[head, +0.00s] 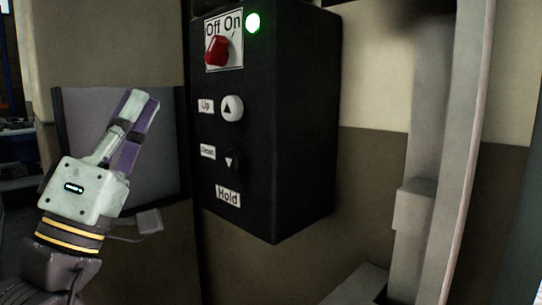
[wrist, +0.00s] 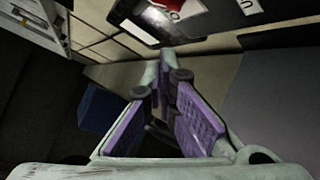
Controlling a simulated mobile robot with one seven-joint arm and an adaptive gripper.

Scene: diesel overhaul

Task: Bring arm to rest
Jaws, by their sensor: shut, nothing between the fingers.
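My gripper (head: 143,97) is raised at the left of the head view, pointing up and slightly right. Its purple-padded fingers are together with nothing between them. In the wrist view the fingers (wrist: 163,62) meet at their tips. The gripper is apart from the black control box (head: 285,120), which is to its right in the head view. I cannot tell the distance between them.
The box has a red Off/On knob (head: 217,50), a lit green lamp (head: 253,23), a white Up button (head: 232,107) and a dark down button (head: 230,160). A grey panel (head: 165,170) stands behind my gripper. A pale post (head: 432,120) rises at right.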

